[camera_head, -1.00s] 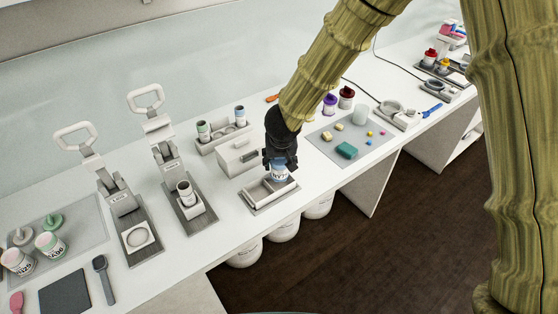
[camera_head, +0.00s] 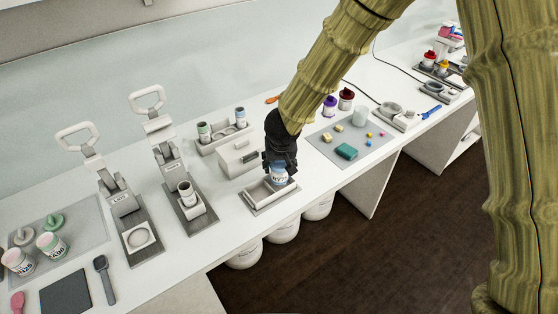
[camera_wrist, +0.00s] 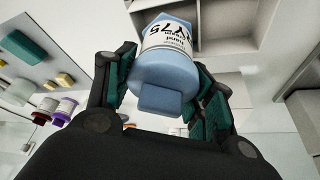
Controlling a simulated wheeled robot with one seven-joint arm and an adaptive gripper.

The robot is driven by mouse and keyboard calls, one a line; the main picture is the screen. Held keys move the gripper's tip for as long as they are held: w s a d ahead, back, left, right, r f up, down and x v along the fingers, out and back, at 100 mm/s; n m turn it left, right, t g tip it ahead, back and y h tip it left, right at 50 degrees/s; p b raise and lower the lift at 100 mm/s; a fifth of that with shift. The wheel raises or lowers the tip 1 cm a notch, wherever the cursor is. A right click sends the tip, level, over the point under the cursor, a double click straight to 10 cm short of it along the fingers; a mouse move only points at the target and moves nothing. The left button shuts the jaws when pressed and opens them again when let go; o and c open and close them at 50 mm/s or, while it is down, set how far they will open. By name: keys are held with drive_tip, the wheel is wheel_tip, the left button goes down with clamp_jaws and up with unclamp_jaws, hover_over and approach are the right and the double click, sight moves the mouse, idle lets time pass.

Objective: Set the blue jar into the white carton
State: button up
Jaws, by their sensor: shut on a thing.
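The blue jar (camera_head: 279,175) has a white printed label and is held at the white carton (camera_head: 260,197), over its right part in the head view. My gripper (camera_head: 279,163) is shut on the jar from above. In the wrist view the jar (camera_wrist: 167,72) sits between the two green-padded fingers, its blue end toward the camera. The open, divided carton (camera_wrist: 233,50) lies beyond it. I cannot tell whether the jar's base touches the carton floor.
A grey-white box (camera_head: 239,157) stands close behind the carton. A lever press (camera_head: 180,200) with a jar is to the left. A grey mat (camera_head: 365,133) with small blocks lies to the right. The counter's front edge is close to the carton.

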drive_tip(key=shift+w+f+p, duration=0.1)
drive_tip(key=shift+f+p, duration=0.15)
drive_tip(key=shift+p, duration=0.1)
idle(0.6)
drive_tip(key=shift+f+b, duration=0.3)
drive_tip(key=shift+f, duration=1.05)
idle(0.8)
drive_tip(key=shift+f+p, duration=0.3)
drive_tip(key=shift+f, duration=0.2)
idle(0.7)
drive_tip(key=o, duration=0.9)
drive_tip(key=shift+r, duration=0.15)
drive_tip(key=shift+r+p, duration=2.95)
drive_tip(key=shift+p, duration=1)
drive_tip(key=shift+f, duration=0.1)
